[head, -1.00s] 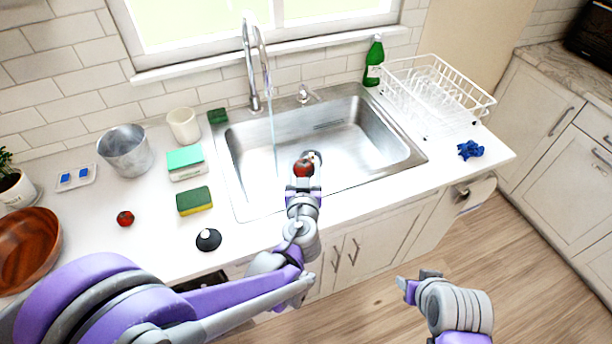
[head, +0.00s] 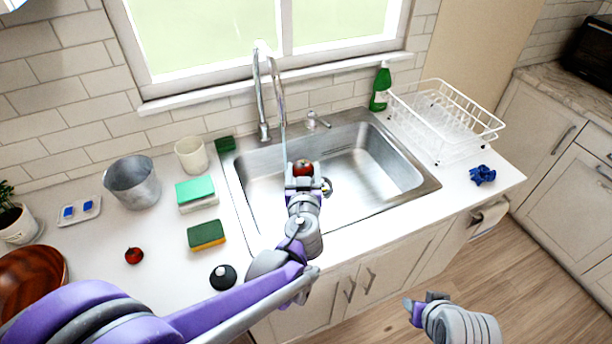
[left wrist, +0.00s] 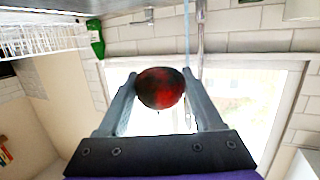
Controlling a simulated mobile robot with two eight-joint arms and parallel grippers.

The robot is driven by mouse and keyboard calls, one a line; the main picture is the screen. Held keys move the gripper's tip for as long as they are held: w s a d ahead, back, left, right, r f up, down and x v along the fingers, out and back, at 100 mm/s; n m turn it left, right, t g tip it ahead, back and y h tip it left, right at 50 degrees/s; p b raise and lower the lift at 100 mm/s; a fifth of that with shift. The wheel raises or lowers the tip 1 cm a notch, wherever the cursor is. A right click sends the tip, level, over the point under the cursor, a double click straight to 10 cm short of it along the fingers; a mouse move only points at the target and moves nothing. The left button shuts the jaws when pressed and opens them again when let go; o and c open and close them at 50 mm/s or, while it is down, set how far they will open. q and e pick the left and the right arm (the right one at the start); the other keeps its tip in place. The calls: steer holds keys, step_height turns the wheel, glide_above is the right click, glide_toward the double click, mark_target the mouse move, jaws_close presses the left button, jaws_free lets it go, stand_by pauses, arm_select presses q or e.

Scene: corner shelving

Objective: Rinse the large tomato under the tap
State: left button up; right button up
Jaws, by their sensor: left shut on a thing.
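The large red tomato (head: 303,167) is held between the fingers of my left gripper (head: 303,182), above the left part of the steel sink (head: 432,188). The left wrist view shows the dark red tomato (left wrist: 160,88) gripped from both sides. The tap (head: 261,95) is running, and a thin stream of water (head: 283,135) falls just left of the tomato in the head view. I cannot tell whether the water touches it. My right gripper (head: 424,304) is low in front of the cabinets and holds nothing visible; its finger gap is unclear.
On the counter left of the sink are a small tomato (head: 134,256), a sponge (head: 206,235), a dark stopper (head: 223,277), a metal bucket (head: 132,182) and a cup (head: 191,156). On the right are a green bottle (head: 380,88), a dish rack (head: 447,120) and a blue cloth (head: 482,175).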

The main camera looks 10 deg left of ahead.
arm_select(q)
steer(key=w+a+f+b, duration=0.1)
steer(key=w+a+f, duration=0.1)
steer(key=w+a, duration=0.3)
steer(key=shift+r+x, duration=0.45)
steer(key=shift+x, duration=1.9)
arm_select(e)
steer(key=shift+s+f, duration=0.35)
steer(key=shift+f, duration=0.3)
steer(key=shift+s+f, duration=0.35)
steer(key=shift+f, duration=0.3)
arm_select(q)
steer(key=shift+w+d+f, duration=0.1)
steer(key=shift+w+f, duration=0.05)
steer(key=shift+w+d, duration=0.35)
steer(key=shift+d, duration=0.2)
arm_select(e)
steer(key=shift+w+r, duration=0.3)
steer(key=shift+r, duration=0.15)
arm_select(q)
steer(key=shift+s+a, duration=0.15)
